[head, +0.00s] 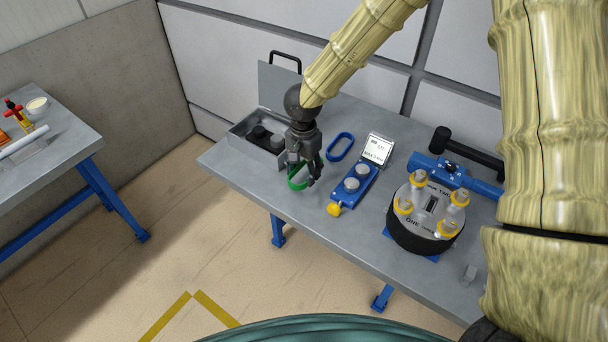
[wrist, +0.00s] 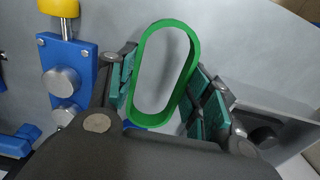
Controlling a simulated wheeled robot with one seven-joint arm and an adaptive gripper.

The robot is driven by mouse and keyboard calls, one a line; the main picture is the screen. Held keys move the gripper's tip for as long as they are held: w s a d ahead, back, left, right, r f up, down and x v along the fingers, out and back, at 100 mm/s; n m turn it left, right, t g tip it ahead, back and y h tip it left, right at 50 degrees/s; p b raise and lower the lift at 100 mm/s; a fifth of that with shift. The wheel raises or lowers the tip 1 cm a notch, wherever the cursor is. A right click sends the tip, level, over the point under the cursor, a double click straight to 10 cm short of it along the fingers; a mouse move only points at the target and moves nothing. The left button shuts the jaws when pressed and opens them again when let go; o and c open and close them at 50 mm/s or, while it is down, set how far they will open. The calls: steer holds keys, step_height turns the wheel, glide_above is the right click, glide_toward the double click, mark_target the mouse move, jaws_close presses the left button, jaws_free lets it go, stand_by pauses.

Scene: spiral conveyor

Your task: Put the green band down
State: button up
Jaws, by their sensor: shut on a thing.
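The green band (head: 298,184) is an upright-walled oval loop between the fingers of my gripper (head: 311,177). In the wrist view the green band (wrist: 187,75) shows whole, with my gripper's (wrist: 166,95) teal-padded fingers on either side of it. My gripper is shut on the band and points down over the grey table near its front left edge. I cannot tell whether the band touches the table top.
A blue band (head: 341,146) lies on the table (head: 295,222), right of my gripper. A blue fixture with round knobs (head: 355,187) and a round black device (head: 427,215) stand further right. An open grey box (head: 240,133) is behind left. Bare table lies in front.

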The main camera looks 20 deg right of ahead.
mark_target(303, 178)
steer(key=shift+s, duration=0.35)
steer(key=shift+a+f+p, duration=0.1)
steer(key=shift+f+p, duration=0.2)
steer(key=shift+f, duration=0.15)
steer(key=f, duration=0.1)
steer(key=w+f, duration=0.1)
steer(key=shift+w+f+p, duration=0.2)
steer(key=shift+f+p, duration=0.15)
steer(key=shift+f, duration=0.05)
steer(key=shift+s+r, duration=0.1)
steer(key=shift+s, duration=0.3)
steer(key=shift+w, duration=0.2)
steer(key=o, duration=1)
steer(key=shift+f, duration=0.2)
steer(key=shift+o, duration=0.7)
steer(key=shift+r, duration=0.1)
